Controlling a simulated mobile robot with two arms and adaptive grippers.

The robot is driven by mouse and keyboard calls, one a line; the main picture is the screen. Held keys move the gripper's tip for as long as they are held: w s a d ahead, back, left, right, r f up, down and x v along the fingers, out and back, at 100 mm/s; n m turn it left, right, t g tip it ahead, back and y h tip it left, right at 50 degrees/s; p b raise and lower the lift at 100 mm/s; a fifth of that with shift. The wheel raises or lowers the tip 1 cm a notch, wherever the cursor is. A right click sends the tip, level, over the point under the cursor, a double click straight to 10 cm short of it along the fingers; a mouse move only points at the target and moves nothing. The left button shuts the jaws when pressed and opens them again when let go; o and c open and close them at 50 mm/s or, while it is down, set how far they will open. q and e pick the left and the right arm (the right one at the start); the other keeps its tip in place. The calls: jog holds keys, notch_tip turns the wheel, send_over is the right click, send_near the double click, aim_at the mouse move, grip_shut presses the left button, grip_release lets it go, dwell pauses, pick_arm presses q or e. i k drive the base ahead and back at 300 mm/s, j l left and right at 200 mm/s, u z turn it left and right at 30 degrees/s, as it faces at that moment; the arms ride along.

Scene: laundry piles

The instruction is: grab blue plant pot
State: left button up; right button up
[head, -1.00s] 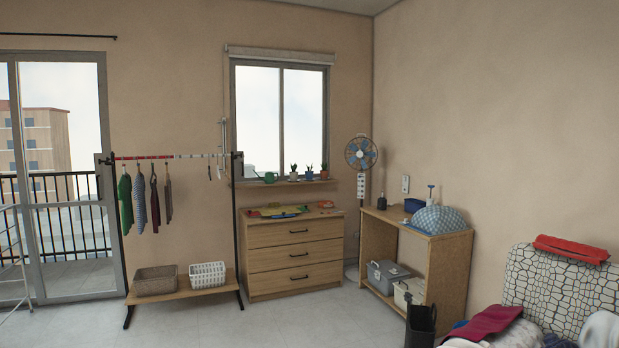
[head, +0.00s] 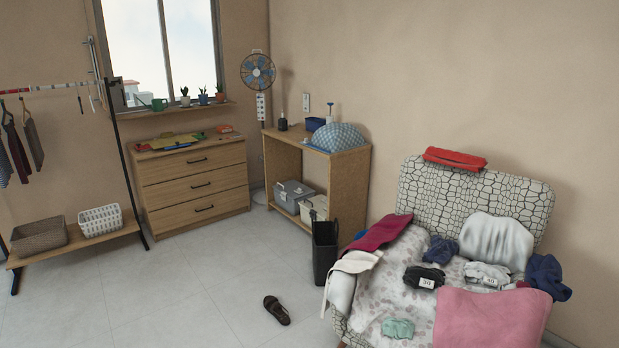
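A small blue plant pot (head: 203,99) with a green plant stands on the window sill (head: 165,110). It is the middle one of three potted plants, between a white pot (head: 186,101) on its left and a terracotta pot (head: 220,98) on its right. The blue pot is upright and far from me, across the room. Neither of my grippers shows in the head view.
A wooden dresser (head: 196,186) stands below the sill, with a drying rack (head: 124,165) to its left and a fan (head: 258,72) to its right. A patterned armchair (head: 527,200) with clothes fills the right. A dark sandal (head: 276,310) lies on otherwise open floor.

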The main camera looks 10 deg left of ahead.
aim_at(203, 98)
jog(key=i+j+u, duration=0.1)
jog(key=i+u, duration=0.3)
jog(key=i, duration=0.15)
jog(key=i+l+u, duration=0.1)
jog(key=i+u, duration=0.3)
jog(key=i, duration=0.15)
jog(key=i+l+u, duration=0.25)
jog(key=i+u, duration=0.4)
jog(key=i, duration=0.7)
jog(key=i+u, duration=0.2)
jog(key=i, duration=0.8)
jog(key=i+z, duration=0.2)
jog(key=i, duration=0.4)
jog(key=i+z, duration=0.15)
jog(key=i, duration=0.45)
jog(key=i+j+z, duration=0.2)
jog(key=i, duration=0.4)
jog(key=i+l+z, duration=0.1)
jog(key=i, duration=0.3)
jog(key=i+l+z, duration=0.15)
jog(key=i, duration=0.25)
jog(key=i+l+z, duration=0.1)
jog(key=i, duration=0.3)
jog(key=l, duration=0.1)
